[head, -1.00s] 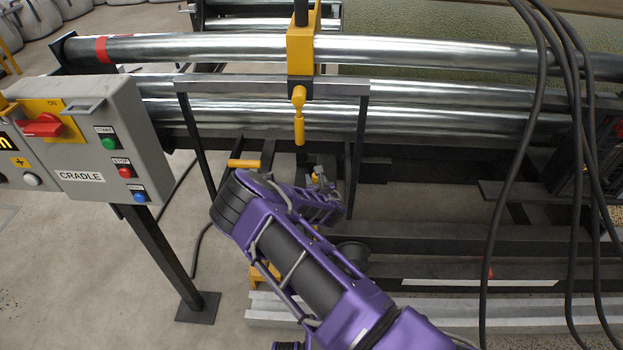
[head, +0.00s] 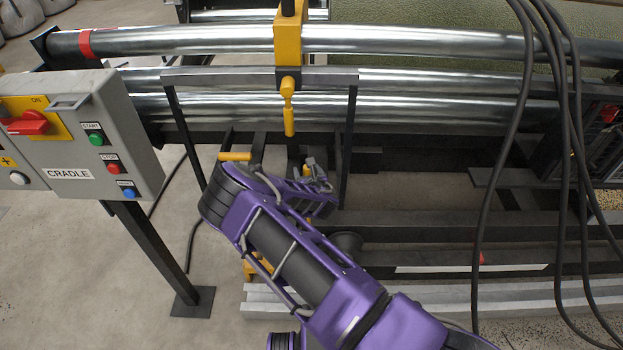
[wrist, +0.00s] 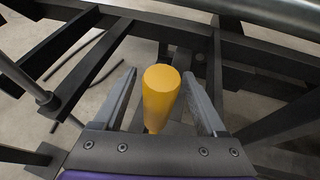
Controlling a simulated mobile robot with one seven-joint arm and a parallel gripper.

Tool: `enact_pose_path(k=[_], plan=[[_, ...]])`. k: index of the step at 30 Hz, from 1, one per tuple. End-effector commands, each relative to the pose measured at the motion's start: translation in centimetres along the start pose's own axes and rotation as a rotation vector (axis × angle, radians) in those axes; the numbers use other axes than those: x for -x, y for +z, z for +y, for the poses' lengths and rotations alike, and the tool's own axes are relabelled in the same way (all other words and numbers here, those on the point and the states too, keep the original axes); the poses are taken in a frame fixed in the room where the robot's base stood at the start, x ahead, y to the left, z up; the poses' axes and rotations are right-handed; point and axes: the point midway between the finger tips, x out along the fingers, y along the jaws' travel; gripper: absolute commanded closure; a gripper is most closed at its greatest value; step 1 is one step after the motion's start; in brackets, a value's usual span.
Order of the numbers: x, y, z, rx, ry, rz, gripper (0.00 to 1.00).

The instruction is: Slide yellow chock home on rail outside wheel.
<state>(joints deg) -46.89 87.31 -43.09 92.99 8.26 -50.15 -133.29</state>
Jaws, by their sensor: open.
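A yellow block (head: 256,264), which looks like the chock, shows in part behind my arm in the head view, just above a pale metal rail (head: 268,298). A dark round wheel (head: 347,243) sits right of it, partly behind the arm. In the wrist view my gripper (wrist: 160,73) is open. A yellow cylinder (wrist: 161,98) stands between its two fingers, with a gap on each side; I cannot tell whether it belongs to the chock.
A grey CRADLE control box (head: 80,135) stands at left on a dark post (head: 160,255). Shiny rollers (head: 410,40) cross the back. A yellow handle (head: 289,110) hangs above my arm, and a yellow bar (head: 235,156) sits left of it. Black cables (head: 562,150) hang at right.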

Motion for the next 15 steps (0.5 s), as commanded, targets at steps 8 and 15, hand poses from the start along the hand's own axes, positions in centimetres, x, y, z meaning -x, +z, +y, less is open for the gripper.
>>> enact_pose_path(k=[8,15], plan=[[4.9,0.3,0.1,0.003,0.000,0.000,0.26],[10.3,0.3,0.1,0.002,0.000,-0.002,0.26]])
